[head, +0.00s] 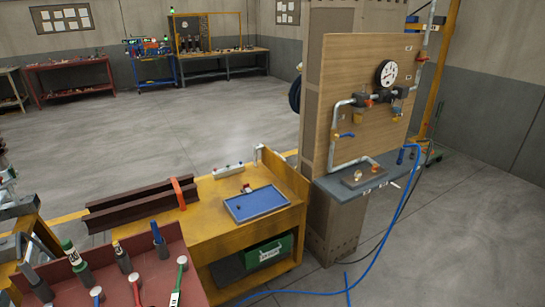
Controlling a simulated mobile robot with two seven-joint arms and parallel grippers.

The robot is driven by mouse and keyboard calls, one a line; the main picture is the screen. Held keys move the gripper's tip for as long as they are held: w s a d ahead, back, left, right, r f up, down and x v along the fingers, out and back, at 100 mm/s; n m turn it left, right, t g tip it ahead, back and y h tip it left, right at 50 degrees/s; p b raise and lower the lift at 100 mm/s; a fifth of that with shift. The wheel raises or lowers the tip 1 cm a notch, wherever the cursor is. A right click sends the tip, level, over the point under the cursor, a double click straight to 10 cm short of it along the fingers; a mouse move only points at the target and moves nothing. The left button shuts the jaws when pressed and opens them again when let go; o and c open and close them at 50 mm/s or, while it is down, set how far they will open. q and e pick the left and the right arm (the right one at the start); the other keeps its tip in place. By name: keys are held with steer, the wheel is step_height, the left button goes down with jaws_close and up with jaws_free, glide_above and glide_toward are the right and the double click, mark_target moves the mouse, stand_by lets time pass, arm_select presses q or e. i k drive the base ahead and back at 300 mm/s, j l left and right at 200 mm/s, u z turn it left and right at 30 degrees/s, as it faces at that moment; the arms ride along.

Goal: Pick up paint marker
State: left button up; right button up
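Several upright tools and marker-like items stand in holders on the dark red bench (155,285) at the lower left. I cannot tell for certain which one is the paint marker. Neither of my grippers can be made out in the head view.
A yellow workbench (205,220) holds a steel beam (135,205) with an orange clamp and a blue tray (257,204). A wooden pipe panel (350,70) stands to the right. A blue hose (395,222) trails on the floor. Open floor lies behind.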

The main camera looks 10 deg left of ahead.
mark_target(120, 253)
steer(key=u, duration=3.05)
steer(key=z, duration=1.35)
steer(key=i+j, duration=0.15)
steer(key=j, duration=0.25)
steer(key=i+j, duration=0.15)
steer(key=j, duration=0.25)
steer(key=i+j+z, duration=0.1)
steer(key=j, duration=0.35)
steer(key=i+j, duration=0.15)
steer(key=j, duration=0.25)
